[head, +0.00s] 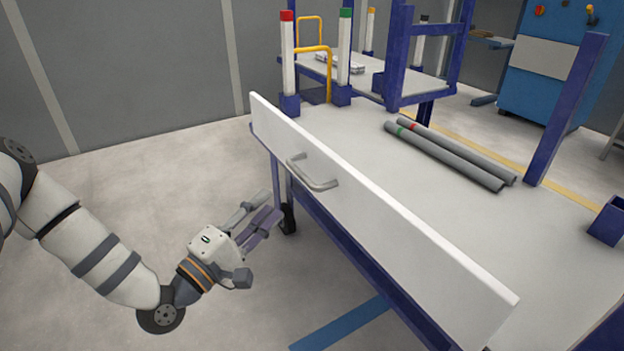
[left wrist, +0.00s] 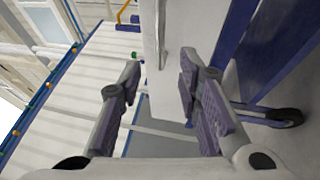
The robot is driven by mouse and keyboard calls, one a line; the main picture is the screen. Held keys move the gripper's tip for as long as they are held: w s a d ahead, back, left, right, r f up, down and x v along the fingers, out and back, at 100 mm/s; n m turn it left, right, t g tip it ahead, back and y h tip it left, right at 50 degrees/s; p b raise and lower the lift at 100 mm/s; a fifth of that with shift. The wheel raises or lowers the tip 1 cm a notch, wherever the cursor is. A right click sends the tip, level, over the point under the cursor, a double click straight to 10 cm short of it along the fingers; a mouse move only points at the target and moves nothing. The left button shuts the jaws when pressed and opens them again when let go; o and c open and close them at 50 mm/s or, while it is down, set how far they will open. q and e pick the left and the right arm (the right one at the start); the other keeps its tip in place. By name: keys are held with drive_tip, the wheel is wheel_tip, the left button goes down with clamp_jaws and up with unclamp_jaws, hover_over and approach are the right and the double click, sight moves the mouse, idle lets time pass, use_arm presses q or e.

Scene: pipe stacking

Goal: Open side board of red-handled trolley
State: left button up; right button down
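The trolley (head: 365,115) has a grey-white top and a blue frame. Its long white side board (head: 400,235) stands upright along the near side, with a grey bar handle (head: 315,182) on its outer face. No red handle shows; a post (head: 287,45) with a red cap stands at the far end. My left gripper (head: 262,207) is left of and below the handle, apart from it. In the left wrist view my left gripper (left wrist: 158,82) is open and empty, with the white board (left wrist: 170,100) showing beyond the gap between its fingers. My right gripper is not in view.
Two grey pipes (head: 450,155), with green and red bands, lie on the trolley top. A green-capped post (head: 345,45) and yellow rails (head: 328,75) stand at the far end. A blue machine (head: 550,70) is at the back right. The floor left of the trolley is clear.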

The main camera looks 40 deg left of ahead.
sight(300, 171)
use_arm(q)
drive_tip(key=w, duration=0.3)
drive_tip(key=w+r+b, duration=0.1)
drive_tip(key=w, duration=0.3)
drive_tip(key=w+r+b, duration=0.1)
drive_tip(key=w, duration=0.3)
drive_tip(key=shift+c, duration=0.5)
clamp_jaws()
